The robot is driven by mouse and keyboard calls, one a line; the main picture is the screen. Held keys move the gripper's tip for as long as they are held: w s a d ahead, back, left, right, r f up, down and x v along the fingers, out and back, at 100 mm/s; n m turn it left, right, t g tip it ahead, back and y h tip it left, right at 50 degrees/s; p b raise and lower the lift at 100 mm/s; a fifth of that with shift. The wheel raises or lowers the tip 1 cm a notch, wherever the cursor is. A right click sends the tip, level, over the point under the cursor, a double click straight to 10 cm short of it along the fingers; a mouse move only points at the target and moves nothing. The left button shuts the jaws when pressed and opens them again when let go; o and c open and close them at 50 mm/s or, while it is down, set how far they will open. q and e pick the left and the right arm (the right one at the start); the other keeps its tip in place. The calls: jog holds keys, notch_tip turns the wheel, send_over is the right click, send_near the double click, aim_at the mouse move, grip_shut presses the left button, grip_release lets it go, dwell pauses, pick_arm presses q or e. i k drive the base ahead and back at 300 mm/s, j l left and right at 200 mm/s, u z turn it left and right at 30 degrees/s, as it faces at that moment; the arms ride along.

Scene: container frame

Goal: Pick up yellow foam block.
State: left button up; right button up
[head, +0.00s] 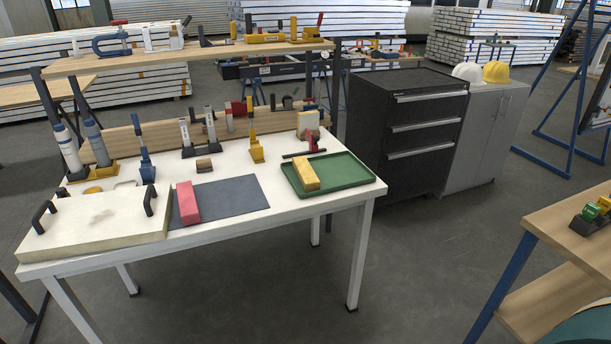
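In the head view, a yellow block (305,174), which looks like the foam block, lies in a green tray (345,177) at the right end of the white workbench (283,213). It sits in the left half of the tray, long side running away from me. A red block (187,203) lies at the left edge of a dark grey mat (235,199), left of the tray. Neither of my grippers shows in the view.
A pale slab with black handles (98,222) covers the bench's left front. Several clamps and tools stand along the back, under a raised wooden shelf (190,58). A black drawer cabinet (405,130) stands behind the tray to the right. The floor (425,265) in front is clear.

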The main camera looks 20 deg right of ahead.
aim_at(311, 182)
jog(key=z, duration=0.45)
jog(key=i+z, duration=0.15)
jog(key=z, duration=0.25)
jog(key=i+z, duration=0.15)
jog(key=z, duration=0.25)
jog(key=i+z, duration=0.15)
jog(key=z, duration=0.25)
